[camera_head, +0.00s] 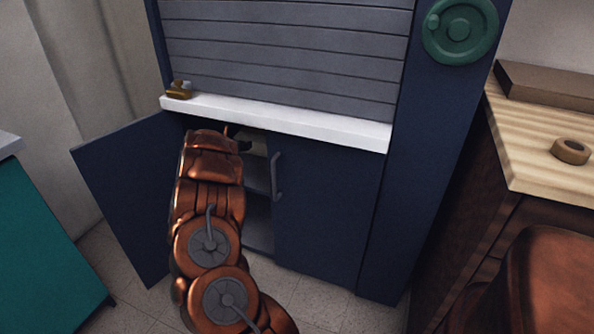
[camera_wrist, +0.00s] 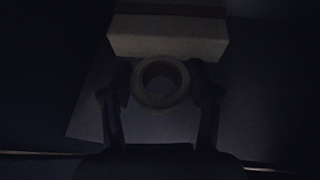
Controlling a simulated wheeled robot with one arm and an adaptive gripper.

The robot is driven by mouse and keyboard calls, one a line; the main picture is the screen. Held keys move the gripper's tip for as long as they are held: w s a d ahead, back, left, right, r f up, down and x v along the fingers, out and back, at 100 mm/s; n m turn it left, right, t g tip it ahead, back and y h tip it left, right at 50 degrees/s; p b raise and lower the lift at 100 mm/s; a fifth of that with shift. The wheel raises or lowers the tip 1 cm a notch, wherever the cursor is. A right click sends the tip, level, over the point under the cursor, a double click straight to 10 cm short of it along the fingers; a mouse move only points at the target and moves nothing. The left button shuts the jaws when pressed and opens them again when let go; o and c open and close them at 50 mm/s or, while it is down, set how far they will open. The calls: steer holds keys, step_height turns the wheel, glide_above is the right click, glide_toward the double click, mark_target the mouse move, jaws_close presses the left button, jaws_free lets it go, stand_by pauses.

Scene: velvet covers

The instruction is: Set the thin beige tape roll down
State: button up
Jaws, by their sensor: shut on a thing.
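The thin beige tape roll (camera_wrist: 160,102) shows dimly in the wrist view, its hole facing the camera. My gripper (camera_wrist: 160,84) is shut on it, one finger at each side. A pale surface (camera_wrist: 90,118) lies below or behind the roll; I cannot tell whether they touch. In the head view my arm reaches through the open left door of a blue cabinet (camera_head: 325,195), and the roll and fingertips are hidden there.
A pale box-like block (camera_wrist: 167,38) stands just beyond the roll. The open door (camera_head: 125,190) is left of my arm; the closed right door has a grey handle (camera_head: 277,177). A white ledge (camera_head: 290,123) runs above. A brown tape roll (camera_head: 570,151) lies on the wooden worktop (camera_head: 535,160).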

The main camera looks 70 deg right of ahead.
mark_target(252, 172)
steer(key=shift+s+d+f+m+g+b, duration=0.25)
steer(key=shift+s+d+m+g+b, duration=0.15)
steer(key=shift+d+m+g, duration=0.2)
steer(key=shift+s+d+f+m+g+b, duration=0.3)
steer(key=shift+d+m+g+b, duration=0.15)
steer(key=shift+d+g, duration=0.2)
steer(key=shift+m+g, duration=0.35)
steer(key=shift+g, duration=0.1)
steer(key=f+b, duration=0.1)
steer(key=f, duration=0.2)
steer(key=f+b, duration=0.1)
steer(key=f, duration=0.2)
steer(key=f+b, duration=0.1)
steer(key=f, duration=0.2)
steer(key=shift+s+d+f, duration=0.3)
steer(key=shift+f, duration=0.05)
steer(key=shift+w+f, duration=0.1)
steer(key=shift+f, duration=0.25)
steer(key=shift+f+b, duration=0.2)
steer(key=shift+b, duration=0.3)
steer(key=o, duration=1)
steer(key=shift+o, duration=0.2)
steer(key=shift+r, duration=0.1)
